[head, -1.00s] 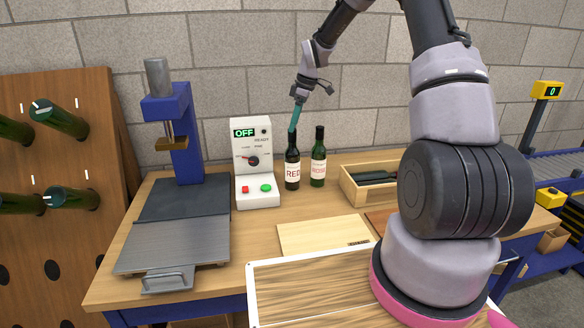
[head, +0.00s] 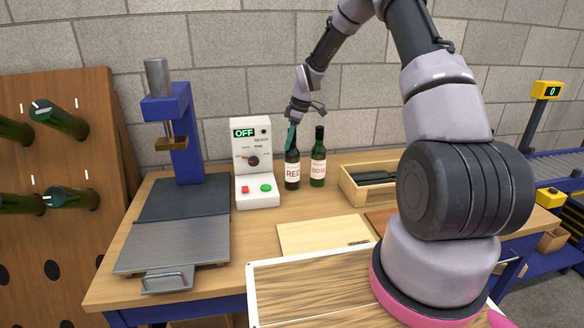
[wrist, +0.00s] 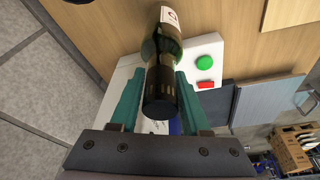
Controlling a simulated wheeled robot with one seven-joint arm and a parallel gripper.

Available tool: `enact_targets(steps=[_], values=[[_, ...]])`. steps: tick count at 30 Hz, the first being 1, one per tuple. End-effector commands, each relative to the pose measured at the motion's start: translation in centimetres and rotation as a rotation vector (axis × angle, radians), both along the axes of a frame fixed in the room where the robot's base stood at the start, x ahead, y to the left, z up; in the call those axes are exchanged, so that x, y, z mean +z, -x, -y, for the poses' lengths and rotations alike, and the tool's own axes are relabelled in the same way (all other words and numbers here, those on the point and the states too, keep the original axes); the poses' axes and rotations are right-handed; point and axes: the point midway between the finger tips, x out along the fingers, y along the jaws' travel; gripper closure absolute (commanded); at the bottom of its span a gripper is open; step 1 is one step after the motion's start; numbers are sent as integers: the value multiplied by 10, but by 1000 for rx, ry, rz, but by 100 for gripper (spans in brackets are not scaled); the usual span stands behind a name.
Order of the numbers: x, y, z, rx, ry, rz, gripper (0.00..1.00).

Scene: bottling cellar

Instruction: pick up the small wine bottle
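A dark bottle (head: 292,175) with a label reading RED stands upright on the bench beside the control box. A green bottle (head: 318,168) with a label reading ROSE stands just right of it. My gripper (head: 290,138) is at the top of the RED bottle, its teal fingers covering part of the neck in the head view. In the wrist view the two fingers (wrist: 160,88) are apart, one on each side of a dark bottle top (wrist: 161,106). Gaps show beside it, and I see no firm grip.
The control box (head: 257,190), reading OFF, stands close left of the bottles. A blue press (head: 183,130) is further left. A wooden crate (head: 350,195) with dark bottles lies to the right. A light board (head: 315,235) lies in front.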

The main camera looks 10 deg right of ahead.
Motion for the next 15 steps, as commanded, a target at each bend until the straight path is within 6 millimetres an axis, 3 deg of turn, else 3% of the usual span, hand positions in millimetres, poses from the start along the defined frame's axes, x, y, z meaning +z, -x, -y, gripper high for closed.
enact_targets(steps=[1, 3, 15], values=[[0, 0, 0, 0, 0, 0, 76], [0, 0, 0, 0, 0, 0, 100], [-1, 1, 1, 1, 1, -3, 100]])
